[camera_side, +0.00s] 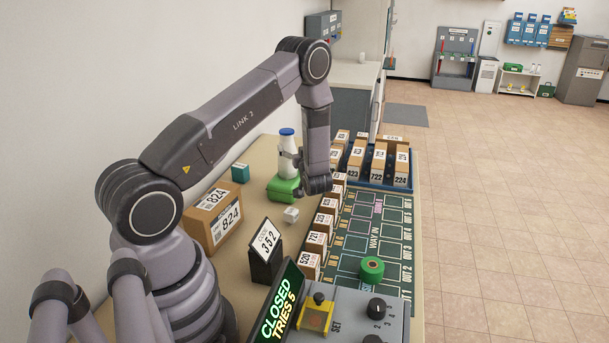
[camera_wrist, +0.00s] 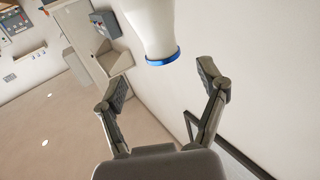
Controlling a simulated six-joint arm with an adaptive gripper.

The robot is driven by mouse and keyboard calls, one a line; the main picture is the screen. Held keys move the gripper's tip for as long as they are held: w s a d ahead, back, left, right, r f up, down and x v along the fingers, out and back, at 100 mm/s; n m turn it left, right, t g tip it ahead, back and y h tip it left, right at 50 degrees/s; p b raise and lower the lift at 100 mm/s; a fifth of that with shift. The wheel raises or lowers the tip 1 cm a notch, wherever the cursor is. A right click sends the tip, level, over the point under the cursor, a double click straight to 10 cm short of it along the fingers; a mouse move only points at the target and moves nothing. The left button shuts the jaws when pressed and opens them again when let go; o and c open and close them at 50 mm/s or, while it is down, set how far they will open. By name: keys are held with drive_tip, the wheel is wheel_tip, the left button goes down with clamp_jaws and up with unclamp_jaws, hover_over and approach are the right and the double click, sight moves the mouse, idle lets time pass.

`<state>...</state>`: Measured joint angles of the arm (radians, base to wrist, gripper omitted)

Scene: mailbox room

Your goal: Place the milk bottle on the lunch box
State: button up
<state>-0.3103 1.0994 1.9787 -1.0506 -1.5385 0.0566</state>
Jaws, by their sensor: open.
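The milk bottle (camera_side: 287,139), white with a blue cap, stands upright in the side view. Its base appears to rest on the green lunch box (camera_side: 283,190). My gripper (camera_side: 297,161) is at the bottle's right side, partly in front of its middle. In the wrist view, the open fingers of my gripper (camera_wrist: 163,80) are spread apart, with the bottle (camera_wrist: 150,25) just beyond the fingertips. Its blue cap shows between them, and no finger touches the bottle there. The lunch box is out of the wrist view.
A cardboard box labelled 824 (camera_side: 213,215), a teal box (camera_side: 240,173) and a small white block (camera_side: 291,215) are nearby. Numbered parcels (camera_side: 317,241) line the green board (camera_side: 370,235). A blue tray (camera_side: 404,188) holds more parcels. The wall is close at left.

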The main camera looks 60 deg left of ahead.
drive_tip(key=w+d+r+m+t+h, duration=0.3)
drive_tip(key=w+d+r+t+h, duration=0.4)
drive_tip(key=d+r, duration=0.55)
drive_tip(key=s+d+r+m+h, duration=0.2)
drive_tip(key=d+r+m+h, duration=0.2)
drive_tip(key=d+r+h, duration=0.4)
drive_tip(key=s+d+r+m+g+h, duration=0.1)
drive_tip(key=s+d+r+m+h, duration=0.15)
drive_tip(key=s+d, duration=0.35)
drive_tip(key=s+d+r+m+g+h, duration=0.1)
drive_tip(key=s+d+r+m, duration=0.2)
drive_tip(key=s, duration=0.5)
drive_tip(key=s+d+f+m+g, duration=0.1)
drive_tip(key=s+f+m+g, duration=0.1)
drive_tip(key=s, duration=1.4)
drive_tip(key=shift+s+f+m+g+y, duration=0.15)
drive_tip(key=shift+f+m+g+y, duration=0.1)
drive_tip(key=shift+m+g+y, duration=0.3)
